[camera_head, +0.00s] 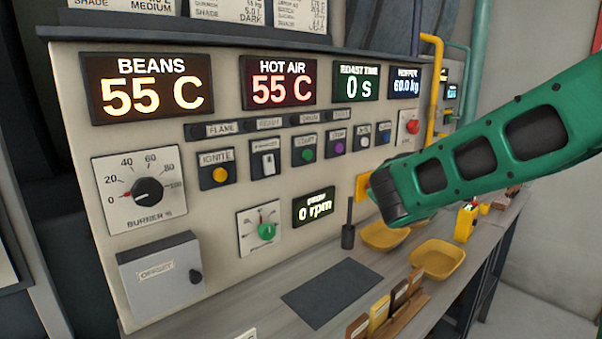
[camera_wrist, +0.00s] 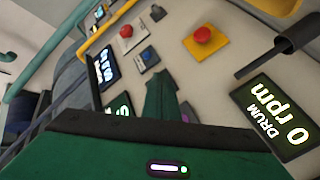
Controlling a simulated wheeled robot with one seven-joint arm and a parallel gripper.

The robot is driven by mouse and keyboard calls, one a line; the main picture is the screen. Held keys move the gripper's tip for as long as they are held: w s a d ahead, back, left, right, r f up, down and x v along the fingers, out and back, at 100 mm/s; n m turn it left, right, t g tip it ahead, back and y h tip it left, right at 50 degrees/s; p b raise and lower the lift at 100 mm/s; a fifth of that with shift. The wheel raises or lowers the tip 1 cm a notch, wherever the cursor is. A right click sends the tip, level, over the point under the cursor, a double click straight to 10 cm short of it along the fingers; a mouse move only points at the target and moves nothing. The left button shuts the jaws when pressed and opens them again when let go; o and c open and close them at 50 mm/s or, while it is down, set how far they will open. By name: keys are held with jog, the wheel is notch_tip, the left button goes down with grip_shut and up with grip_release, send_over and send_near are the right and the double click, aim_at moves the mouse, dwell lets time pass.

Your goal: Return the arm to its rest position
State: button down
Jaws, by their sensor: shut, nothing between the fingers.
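My green arm (camera_head: 490,150) reaches in from the right in the head view. Its dark end (camera_head: 392,200) is in front of the right part of the control panel (camera_head: 225,120) and covers part of a yellow plate (camera_head: 362,187). My gripper (camera_wrist: 165,78) shows in the wrist view as narrow green fingers close together, with nothing held. The panel is beyond them, tilted in that view. A red button on a yellow plate (camera_wrist: 203,36) is to their right. I cannot tell from these views whether the fingers touch the panel.
Below the panel is a counter (camera_head: 250,315) with a dark mat (camera_head: 332,292), yellow bowls (camera_head: 438,259) and a rack of small packets (camera_head: 385,312). A dark rod-like tool (camera_head: 348,236) is by the panel. A yellow pipe (camera_head: 437,90) runs at the panel's right edge.

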jog(key=s+d+f+m+g, duration=0.4)
jog(key=s+d+f+g, duration=0.15)
jog(key=s+d, duration=0.3)
jog(key=s+d+f+m+g, duration=0.3)
jog(key=s+d+f+g, duration=0.1)
jog(key=s+d+f, duration=0.4)
jog(key=s+a+f+m+g+y, duration=0.1)
jog(key=s+f+g, duration=0.1)
jog(key=s, duration=0.7)
jog(key=s+a+f+m+g+y, duration=0.2)
jog(key=s, duration=0.8)
jog(key=s+a+f+m+g+y, duration=0.2)
jog(key=s+g, duration=0.1)
jog(key=s, duration=0.6)
jog(key=shift+s+f, duration=0.15)
jog(key=shift+s, duration=0.25)
jog(key=shift+w+f, duration=0.25)
jog(key=shift+w, duration=0.35)
jog(key=shift+s, duration=0.1)
